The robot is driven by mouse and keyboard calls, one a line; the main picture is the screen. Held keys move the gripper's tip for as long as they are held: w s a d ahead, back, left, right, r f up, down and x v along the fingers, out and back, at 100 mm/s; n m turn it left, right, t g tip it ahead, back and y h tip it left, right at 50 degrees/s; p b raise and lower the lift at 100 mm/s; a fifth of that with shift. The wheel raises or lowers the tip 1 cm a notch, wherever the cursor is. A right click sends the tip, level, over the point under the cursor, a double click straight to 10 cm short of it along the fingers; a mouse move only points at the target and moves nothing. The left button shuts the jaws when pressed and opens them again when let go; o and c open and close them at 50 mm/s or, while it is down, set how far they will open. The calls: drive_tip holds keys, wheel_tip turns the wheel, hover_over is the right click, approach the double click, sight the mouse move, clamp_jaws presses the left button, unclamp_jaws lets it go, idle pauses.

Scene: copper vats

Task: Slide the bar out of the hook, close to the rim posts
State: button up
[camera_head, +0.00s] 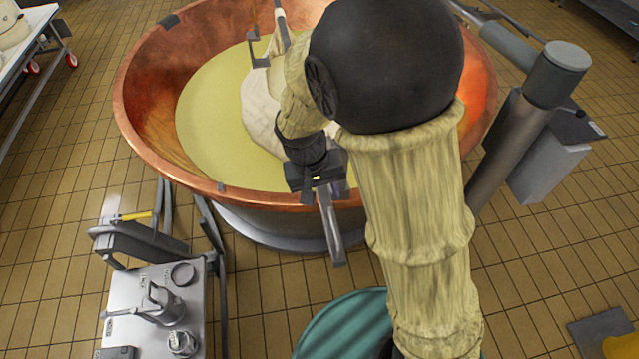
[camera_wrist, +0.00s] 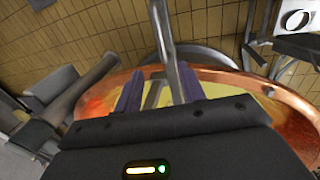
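In the head view, a long grey bar (camera_head: 331,232) slopes from the vat's middle over its near rim. Its upper end meets a grey metal hook (camera_head: 255,50) above a pale cloth bundle (camera_head: 261,108); my forearm hides the stretch between. My gripper (camera_head: 318,185) is at the bar, over the near rim. In the wrist view, the bar (camera_wrist: 165,38) runs between my two dark fingers (camera_wrist: 160,80), closer to the right one, and a gap shows on the left. Small dark rim posts show on the copper rim, one at the front left (camera_head: 221,187).
The copper vat (camera_head: 148,150) holds yellow liquid (camera_head: 205,125). A thick grey post (camera_head: 515,130) with a box (camera_head: 548,175) stands at the right. A steel cart (camera_head: 150,320) stands front left, and a green round container (camera_head: 345,325) is in front.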

drive_tip(key=r, duration=0.3)
drive_tip(key=shift+a, duration=0.3)
drive_tip(key=shift+d, duration=0.1)
drive_tip(key=s+d+m+t+y, duration=0.1)
drive_tip(key=s+d, duration=0.1)
drive_tip(key=d, duration=0.6)
drive_tip(key=s+d+m+t+y, duration=0.1)
drive_tip(key=s+d, duration=0.1)
drive_tip(key=d, duration=0.5)
drive_tip(key=shift+s+d+r, duration=0.35)
drive_tip(key=shift+s+d, duration=0.05)
drive_tip(key=shift+w, duration=0.1)
idle(1.0)
